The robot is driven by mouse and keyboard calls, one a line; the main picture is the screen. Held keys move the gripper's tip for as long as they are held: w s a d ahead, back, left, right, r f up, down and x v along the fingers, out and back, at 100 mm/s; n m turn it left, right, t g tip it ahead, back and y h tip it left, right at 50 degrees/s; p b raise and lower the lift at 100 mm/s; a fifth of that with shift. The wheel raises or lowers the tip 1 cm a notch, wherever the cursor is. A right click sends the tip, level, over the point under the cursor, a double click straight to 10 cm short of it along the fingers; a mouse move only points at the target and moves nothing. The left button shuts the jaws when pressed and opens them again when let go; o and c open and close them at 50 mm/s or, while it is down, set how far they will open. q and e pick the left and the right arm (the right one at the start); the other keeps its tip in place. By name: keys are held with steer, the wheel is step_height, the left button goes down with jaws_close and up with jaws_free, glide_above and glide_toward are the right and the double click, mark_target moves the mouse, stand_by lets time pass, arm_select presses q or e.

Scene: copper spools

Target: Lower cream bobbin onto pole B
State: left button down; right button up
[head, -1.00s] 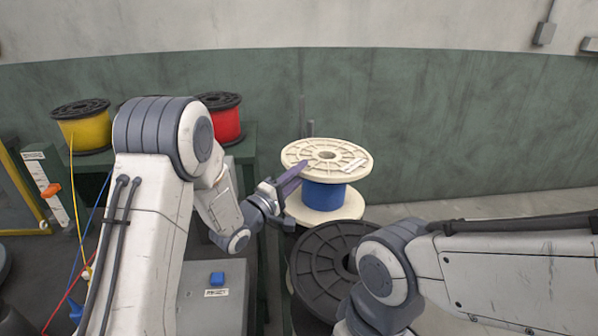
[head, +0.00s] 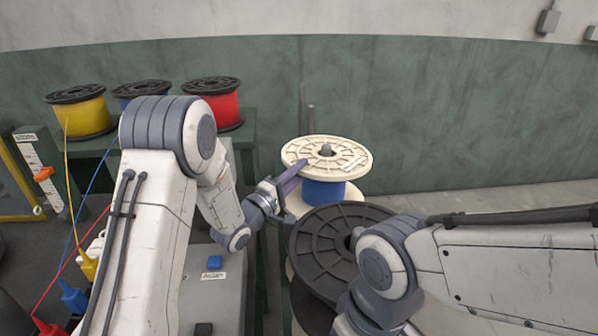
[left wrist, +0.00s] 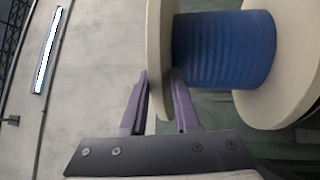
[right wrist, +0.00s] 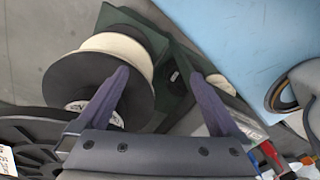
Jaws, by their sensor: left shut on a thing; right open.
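The cream bobbin (head: 345,157), wound with blue wire (head: 323,192), is upright at the middle of the head view. A grey pole tip (head: 326,149) shows in its centre hole; I cannot read which pole this is. My left gripper (head: 293,176) is shut on the left edge of the bobbin's upper flange. In the left wrist view the flange (left wrist: 158,40) sits between the purple fingers (left wrist: 160,85). The lower flange is partly hidden behind a black spool. My right gripper (right wrist: 160,80) is open and empty in the right wrist view.
A black-flanged spool (head: 322,250) stands just in front of the bobbin. A thin grey post (head: 307,115) rises behind it. Yellow (head: 82,115), blue (head: 140,90) and red (head: 222,108) spools stand on a green bench at left. The floor at right is clear.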

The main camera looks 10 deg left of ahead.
arm_select(q)
steer(key=shift+r, duration=0.2)
steer(key=c, duration=0.6)
jaws_free()
steer(key=shift+f, duration=0.1)
steer(key=shift+f, duration=0.3)
steer(key=v, duration=1)
steer(key=shift+s+a+r+b, duration=0.1)
steer(key=shift+s+r+b, duration=0.1)
steer(key=shift+r+b, duration=0.1)
steer(key=shift+r, duration=0.1)
